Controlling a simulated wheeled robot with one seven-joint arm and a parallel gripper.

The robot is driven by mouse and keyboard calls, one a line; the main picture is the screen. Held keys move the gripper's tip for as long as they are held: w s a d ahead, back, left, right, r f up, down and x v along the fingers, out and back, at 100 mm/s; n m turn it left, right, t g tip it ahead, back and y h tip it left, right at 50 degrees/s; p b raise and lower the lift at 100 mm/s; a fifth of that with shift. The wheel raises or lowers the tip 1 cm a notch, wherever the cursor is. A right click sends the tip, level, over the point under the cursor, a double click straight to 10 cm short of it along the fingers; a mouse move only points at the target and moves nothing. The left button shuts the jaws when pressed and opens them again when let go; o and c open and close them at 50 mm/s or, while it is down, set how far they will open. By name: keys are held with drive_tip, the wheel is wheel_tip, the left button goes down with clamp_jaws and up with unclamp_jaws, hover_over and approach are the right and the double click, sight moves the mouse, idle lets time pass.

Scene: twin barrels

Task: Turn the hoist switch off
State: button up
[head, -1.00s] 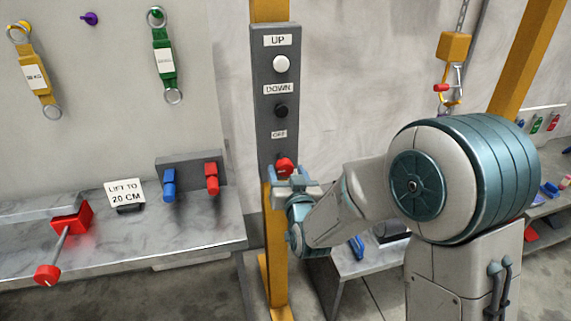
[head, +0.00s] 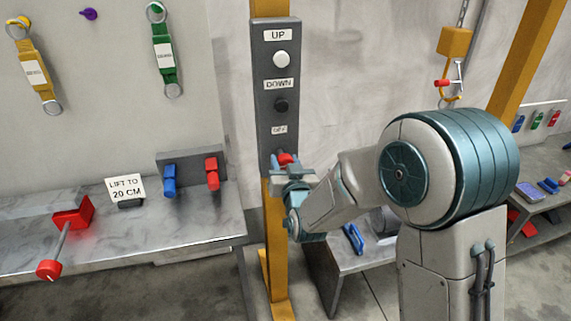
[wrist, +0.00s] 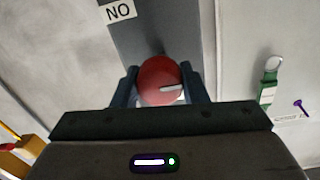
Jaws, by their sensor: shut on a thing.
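My gripper (head: 285,166) is at the knob, with a finger on each side. In the wrist view the red knob (wrist: 158,72) sits between the two fingers of my gripper (wrist: 162,82), which is shut on it. A white mark on the knob points toward the right finger there. A label reading NO (wrist: 118,12), probably ON upside down, shows beyond the knob.
Above the switch are a white UP button (head: 281,59) and a black DOWN button (head: 280,105). A yellow post (head: 278,250) carries the panel. A bench (head: 190,226) with a red lever (head: 72,214) stands at left. A yellow hoist hook block (head: 455,42) hangs at right.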

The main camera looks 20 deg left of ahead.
drive_tip(key=shift+f+b, duration=0.1)
drive_tip(key=shift+b, duration=0.2)
drive_tip(key=n+b, duration=0.1)
drive_tip(key=b, duration=0.1)
drive_tip(key=n+b, duration=0.1)
drive_tip(key=b, duration=0.1)
drive_tip(key=shift+f+n, duration=0.25)
drive_tip(key=shift+n, duration=0.15)
drive_tip(key=n+b, duration=0.5)
drive_tip(key=b, duration=0.2)
drive_tip(key=shift+n, duration=0.3)
drive_tip(key=n+b, duration=0.4)
drive_tip(key=shift+r+n, duration=0.15)
drive_tip(key=shift+n, duration=0.15)
drive_tip(key=n+b, duration=0.2)
drive_tip(key=n, duration=0.3)
drive_tip(key=shift+r+b, duration=0.15)
drive_tip(key=shift+b, duration=0.25)
drive_tip(key=o, duration=1)
drive_tip(key=shift+c, duration=0.2)
drive_tip(key=shift+y, duration=0.4)
